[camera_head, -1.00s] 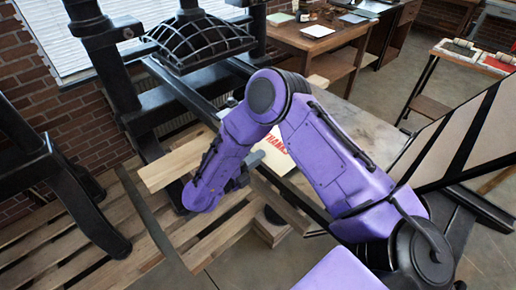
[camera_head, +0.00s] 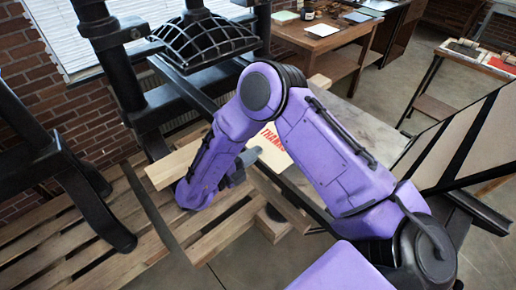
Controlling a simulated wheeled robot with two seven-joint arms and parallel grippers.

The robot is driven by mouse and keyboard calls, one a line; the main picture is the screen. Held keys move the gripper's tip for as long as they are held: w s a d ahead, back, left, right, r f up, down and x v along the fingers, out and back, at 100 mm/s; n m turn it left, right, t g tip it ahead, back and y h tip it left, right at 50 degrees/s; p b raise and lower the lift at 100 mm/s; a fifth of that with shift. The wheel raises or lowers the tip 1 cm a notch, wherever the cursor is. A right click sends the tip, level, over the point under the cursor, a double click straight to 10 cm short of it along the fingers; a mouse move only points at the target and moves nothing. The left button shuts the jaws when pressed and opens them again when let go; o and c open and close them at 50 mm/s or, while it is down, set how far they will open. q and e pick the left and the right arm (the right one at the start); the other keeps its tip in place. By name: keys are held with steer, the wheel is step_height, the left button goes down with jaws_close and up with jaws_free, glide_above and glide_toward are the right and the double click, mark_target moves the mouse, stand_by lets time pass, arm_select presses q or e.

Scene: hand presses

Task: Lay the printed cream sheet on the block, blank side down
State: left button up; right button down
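The printed cream sheet (camera_head: 270,151) shows just left of my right upper arm links, with red lettering reading "THANKS" facing up. Part of it is hidden behind my purple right arm. My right gripper (camera_head: 246,160) is at the sheet's left edge, partly covered by my forearm. Its fingers are small and dark here, but the sheet moves along with them, so it appears shut on that edge. I cannot pick out the block with certainty; my arm covers part of the press bed. My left gripper is not in view.
A black press with a ribbed dome (camera_head: 203,41) stands behind my arm. Wooden slats (camera_head: 120,245) and a beam (camera_head: 172,168) lie at left. A small wooden piece (camera_head: 271,229) with a dark top stands below my arm. A wooden desk (camera_head: 318,43) is at the back.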

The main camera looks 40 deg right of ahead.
steer(key=shift+s+a+r+p, duration=0.15)
steer(key=shift+a+r, duration=0.2)
steer(key=shift+a, duration=0.4)
steer(key=shift+a+r+p, duration=0.15)
steer(key=shift+a+r, duration=0.15)
steer(key=shift+a, duration=0.5)
steer(key=shift+s+a+r+p, duration=0.15)
steer(key=shift+a+r, duration=0.2)
steer(key=shift+a, duration=0.4)
steer(key=shift+w, duration=0.15)
